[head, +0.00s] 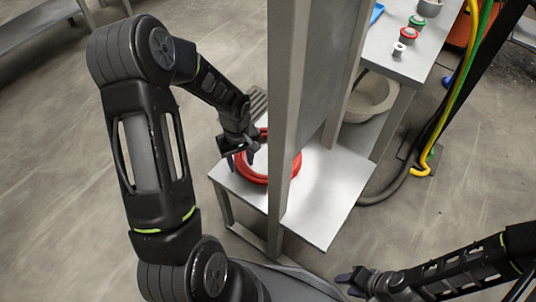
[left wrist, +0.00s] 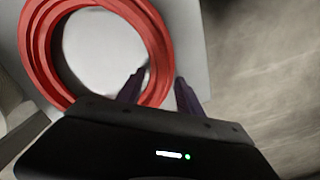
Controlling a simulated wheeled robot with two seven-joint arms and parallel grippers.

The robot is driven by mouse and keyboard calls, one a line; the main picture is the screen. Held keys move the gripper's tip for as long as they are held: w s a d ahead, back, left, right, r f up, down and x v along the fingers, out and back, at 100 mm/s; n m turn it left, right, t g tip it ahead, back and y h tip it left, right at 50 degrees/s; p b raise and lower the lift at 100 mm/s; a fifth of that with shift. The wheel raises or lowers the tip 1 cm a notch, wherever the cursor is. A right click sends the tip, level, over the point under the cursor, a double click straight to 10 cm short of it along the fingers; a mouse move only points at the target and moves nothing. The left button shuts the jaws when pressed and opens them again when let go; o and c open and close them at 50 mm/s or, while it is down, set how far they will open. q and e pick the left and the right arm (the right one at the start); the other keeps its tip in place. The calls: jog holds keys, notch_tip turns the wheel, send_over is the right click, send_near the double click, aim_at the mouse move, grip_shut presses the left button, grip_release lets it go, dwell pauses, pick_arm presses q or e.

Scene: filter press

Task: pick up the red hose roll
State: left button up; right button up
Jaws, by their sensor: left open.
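The red hose roll (head: 252,177) lies flat on a low pale table, partly hidden in the head view by a grey upright and my left gripper. My left gripper (head: 240,160) is open above the roll's left side. In the left wrist view the roll (left wrist: 152,35) is a ribbed ring with a pale surface showing through its middle. The fingers of my left gripper (left wrist: 158,88) show on either side of the ring's band, one towards its inner side and one outside. I cannot tell whether they touch it. My right gripper (head: 350,282) is low at the right, away from the roll.
The grey upright (head: 285,110) stands close beside my left gripper. The low table (head: 320,205) is bare to the right of the roll. A bench (head: 390,60) behind holds small coloured knobs, with a beige bowl (head: 372,98) below. Yellow and green hoses (head: 462,75) hang at the right.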

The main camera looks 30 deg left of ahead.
pick_arm(q)
jog(key=shift+c, duration=0.5)
grip_shut()
dwell(0.9)
